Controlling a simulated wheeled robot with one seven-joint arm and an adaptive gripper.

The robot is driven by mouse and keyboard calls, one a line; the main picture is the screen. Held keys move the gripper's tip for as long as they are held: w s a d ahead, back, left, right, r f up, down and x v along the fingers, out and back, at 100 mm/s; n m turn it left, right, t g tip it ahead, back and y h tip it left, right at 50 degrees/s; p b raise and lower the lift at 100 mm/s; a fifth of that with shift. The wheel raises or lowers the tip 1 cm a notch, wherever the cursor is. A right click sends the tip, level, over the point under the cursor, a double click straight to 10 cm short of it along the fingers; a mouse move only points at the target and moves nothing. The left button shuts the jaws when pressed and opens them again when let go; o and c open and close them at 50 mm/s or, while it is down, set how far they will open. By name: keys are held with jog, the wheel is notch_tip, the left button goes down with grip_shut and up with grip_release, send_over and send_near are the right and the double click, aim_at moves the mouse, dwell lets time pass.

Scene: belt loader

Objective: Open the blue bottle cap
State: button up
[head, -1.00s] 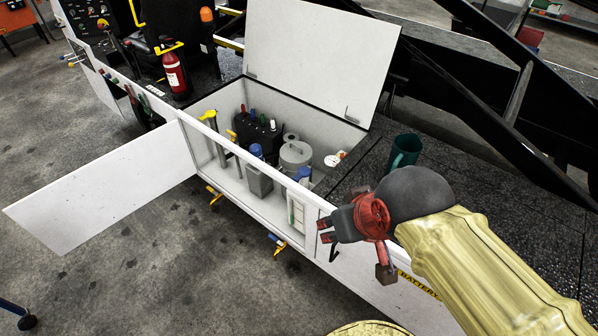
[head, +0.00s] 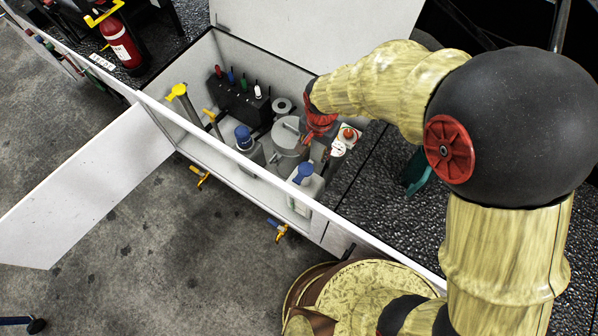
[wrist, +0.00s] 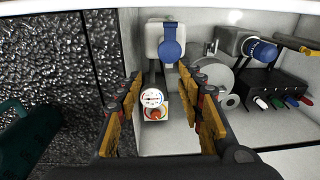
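A white bottle with a blue cap (head: 303,174) stands at the near right of the open compartment. In the wrist view the same blue cap (wrist: 172,45) tops the white bottle (wrist: 157,38), ahead of the fingers. A grey container (head: 252,155) with another blue cap (head: 244,137) stands to its left; that cap (wrist: 262,50) is at the right in the wrist view. My gripper (wrist: 167,88) is open and empty, its fingers spread wide. In the head view my gripper (head: 318,150) is above the compartment's right part, apart from the white bottle's cap; its fingertips are partly hard to make out.
A grey cylindrical canister (head: 287,140), a white gauge (wrist: 152,98) with an orange-red knob (head: 348,133), and a black block with coloured levers (head: 240,98) share the compartment. Its front wall rim (head: 215,143) and the raised lid (head: 300,25) bound it. A teal mug (head: 415,170) is partly hidden by my arm.

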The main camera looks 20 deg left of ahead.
send_near(299, 179)
jog(key=shift+w+a+g, duration=0.3)
notch_tip(299, 179, down, 8)
jog(key=shift+r+b, duration=0.15)
jog(key=shift+b, duration=0.5)
jog(key=shift+c, duration=1.2)
jog(key=c, duration=0.7)
grip_shut()
